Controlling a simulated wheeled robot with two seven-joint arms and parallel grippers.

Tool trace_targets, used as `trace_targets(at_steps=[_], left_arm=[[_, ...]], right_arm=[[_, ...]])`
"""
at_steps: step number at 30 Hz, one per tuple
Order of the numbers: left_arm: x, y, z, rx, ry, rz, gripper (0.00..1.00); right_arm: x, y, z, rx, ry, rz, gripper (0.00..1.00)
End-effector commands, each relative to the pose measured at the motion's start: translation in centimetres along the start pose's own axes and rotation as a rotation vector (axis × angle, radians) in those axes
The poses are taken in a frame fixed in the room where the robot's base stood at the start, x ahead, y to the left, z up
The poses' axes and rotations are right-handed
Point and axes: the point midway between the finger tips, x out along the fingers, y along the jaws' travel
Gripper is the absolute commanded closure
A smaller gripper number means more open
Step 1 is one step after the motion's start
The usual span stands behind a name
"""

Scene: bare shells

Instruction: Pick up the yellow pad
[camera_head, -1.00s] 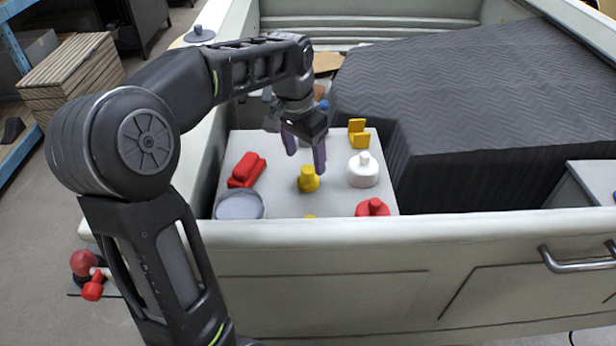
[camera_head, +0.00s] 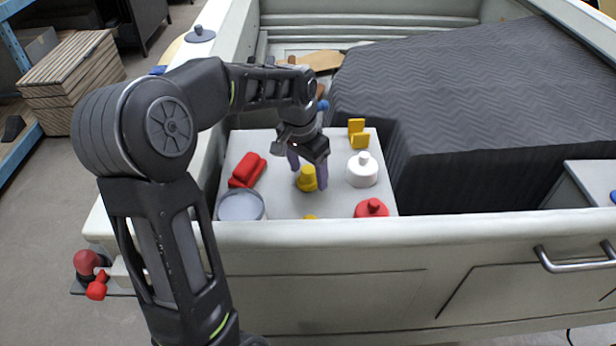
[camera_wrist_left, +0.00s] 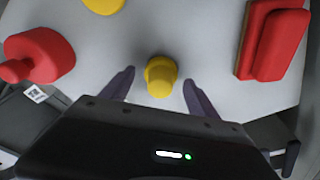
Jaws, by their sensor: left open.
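The yellow pad (camera_head: 308,180) is a small rounded yellow piece with a narrower top, upright on the light tabletop (camera_head: 284,205). In the left wrist view the yellow pad (camera_wrist_left: 160,76) lies between the tips of my left gripper (camera_wrist_left: 158,90). My left gripper (camera_head: 308,178) points down and is open, its two purple fingers on either side of the pad, with gaps to both. The gripper body hides part of the pad's top in the head view. My right gripper is not in view.
A red block (camera_head: 247,170) and a grey round dish (camera_head: 241,207) stand to the left. A white bottle-like piece (camera_head: 362,171), a yellow chair-shaped piece (camera_head: 359,138) and a red knobbed piece (camera_head: 371,208) stand to the right. A pale wall (camera_head: 420,232) bounds the front.

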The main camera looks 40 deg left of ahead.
Motion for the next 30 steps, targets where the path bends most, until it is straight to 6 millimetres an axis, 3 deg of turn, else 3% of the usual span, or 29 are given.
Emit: trace_targets(at_steps=[12, 30], left_arm=[[-0.05, -0.01, -0.02, 0.000, 0.001, 0.000, 0.31], [-0.06, 0.00, -0.02, 0.000, 0.001, 0.000, 0.80]], right_arm=[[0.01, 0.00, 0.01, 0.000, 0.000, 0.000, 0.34], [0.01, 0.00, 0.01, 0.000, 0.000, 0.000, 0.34]])
